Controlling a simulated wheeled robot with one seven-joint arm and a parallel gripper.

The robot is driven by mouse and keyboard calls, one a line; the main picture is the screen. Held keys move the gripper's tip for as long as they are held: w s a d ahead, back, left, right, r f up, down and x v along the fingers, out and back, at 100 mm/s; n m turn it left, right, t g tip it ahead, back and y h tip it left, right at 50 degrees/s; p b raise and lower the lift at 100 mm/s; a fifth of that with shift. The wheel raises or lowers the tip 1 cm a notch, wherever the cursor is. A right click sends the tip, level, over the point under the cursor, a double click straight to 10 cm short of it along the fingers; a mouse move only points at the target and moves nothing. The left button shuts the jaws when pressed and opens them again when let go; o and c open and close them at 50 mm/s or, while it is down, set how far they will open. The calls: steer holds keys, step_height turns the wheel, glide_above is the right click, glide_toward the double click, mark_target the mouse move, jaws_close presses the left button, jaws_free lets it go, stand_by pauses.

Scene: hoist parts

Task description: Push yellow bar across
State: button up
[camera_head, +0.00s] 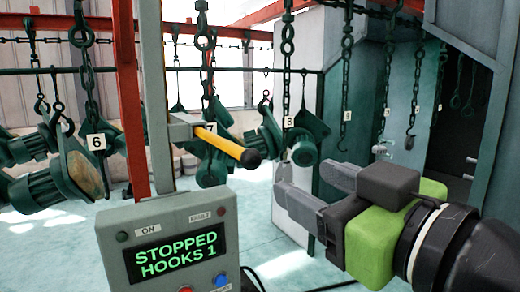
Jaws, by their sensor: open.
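The yellow bar (220,146) sticks out from a grey bracket on the grey post and ends in a black tip. It points toward the right and toward me. My gripper (280,178) is at the right of the view, below and to the right of the black tip. Its grey jaws are open with nothing between them. The jaws look apart from the bar, though the depth between them is hard to tell.
A control box (170,245) below the bar reads "STOPPED HOOKS 1". Chains with hooks and green hoist parts (65,170) hang behind, with tags such as 6 (96,142) and 8 (289,122). A green cabinet (345,110) stands behind my gripper. Pale floor shows between.

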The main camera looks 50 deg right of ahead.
glide_toward(243, 149)
steer(key=p+x, duration=0.1)
steer(key=x, duration=0.2)
steer(key=p+x, duration=0.1)
steer(key=x, duration=0.2)
steer(key=f+x, duration=0.1)
steer(key=x, duration=0.3)
steer(key=shift+p, duration=0.4)
steer(key=shift+s+d, duration=0.1)
steer(key=shift+s, duration=0.05)
steer(key=shift+c, duration=0.2)
jaws_close()
